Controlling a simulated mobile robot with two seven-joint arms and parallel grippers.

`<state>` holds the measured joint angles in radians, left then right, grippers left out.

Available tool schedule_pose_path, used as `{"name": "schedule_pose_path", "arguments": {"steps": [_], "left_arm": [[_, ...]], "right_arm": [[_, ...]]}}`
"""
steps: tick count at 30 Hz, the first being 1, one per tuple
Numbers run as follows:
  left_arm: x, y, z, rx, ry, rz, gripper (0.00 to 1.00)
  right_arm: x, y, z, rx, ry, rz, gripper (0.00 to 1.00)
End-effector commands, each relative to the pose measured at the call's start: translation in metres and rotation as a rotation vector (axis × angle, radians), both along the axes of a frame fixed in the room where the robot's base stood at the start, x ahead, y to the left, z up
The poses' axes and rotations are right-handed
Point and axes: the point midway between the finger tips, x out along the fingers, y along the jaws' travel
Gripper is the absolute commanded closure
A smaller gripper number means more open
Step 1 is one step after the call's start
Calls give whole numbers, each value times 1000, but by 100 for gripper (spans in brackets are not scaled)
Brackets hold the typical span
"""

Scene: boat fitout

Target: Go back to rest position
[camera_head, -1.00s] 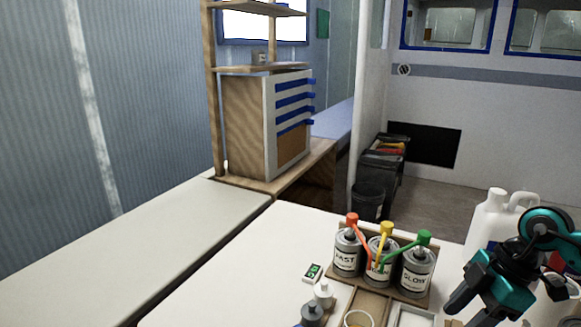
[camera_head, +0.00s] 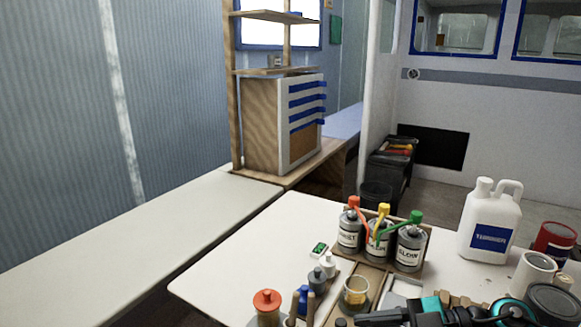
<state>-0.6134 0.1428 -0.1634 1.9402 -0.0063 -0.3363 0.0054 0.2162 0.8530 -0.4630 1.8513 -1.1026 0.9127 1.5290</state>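My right gripper (camera_head: 372,319) shows at the bottom edge of the head view, with teal and black arm parts behind it, cut off by the frame. It is low over the white table (camera_head: 240,255), in front of the wooden holder with the pump cans. Its fingers point left, and I cannot tell whether they are open or shut. Nothing held shows in it. My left gripper is not in view.
Three pump cans with red, yellow and green tops (camera_head: 378,238) stand in a wooden holder. A white jug (camera_head: 489,222), a red can (camera_head: 554,243) and white roll-like item (camera_head: 532,273) stand right. A clear cup (camera_head: 355,291) and orange-topped jar (camera_head: 266,305) are near the gripper. The left bench (camera_head: 130,240) is clear.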

Motion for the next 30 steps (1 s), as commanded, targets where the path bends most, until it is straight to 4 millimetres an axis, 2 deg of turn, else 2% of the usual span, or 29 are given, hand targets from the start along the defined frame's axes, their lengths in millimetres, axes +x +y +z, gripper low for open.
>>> {"name": "schedule_pose_path", "arguments": {"steps": [1,3,5,7,11,15,18,21,24,30], "left_arm": [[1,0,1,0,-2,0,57],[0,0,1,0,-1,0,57],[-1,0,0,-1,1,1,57],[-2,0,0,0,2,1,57],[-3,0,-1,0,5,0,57],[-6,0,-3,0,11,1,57],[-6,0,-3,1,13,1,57],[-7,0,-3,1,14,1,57],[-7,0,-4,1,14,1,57],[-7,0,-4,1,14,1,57]], "right_arm": [[-1,16,3,135,-33,-64,49],[6,26,7,286,-85,-204,49],[13,24,4,375,-110,-356,49],[19,14,-10,427,-106,-555,49],[13,-14,-65,380,-8,-920,49],[-23,-35,-136,209,180,-1172,49],[-54,-40,-174,93,305,-1250,49],[-79,-40,-198,10,396,-1280,49],[-93,-40,-210,-35,447,-1288,49],[-96,-40,-213,-49,458,-1288,49]]}}
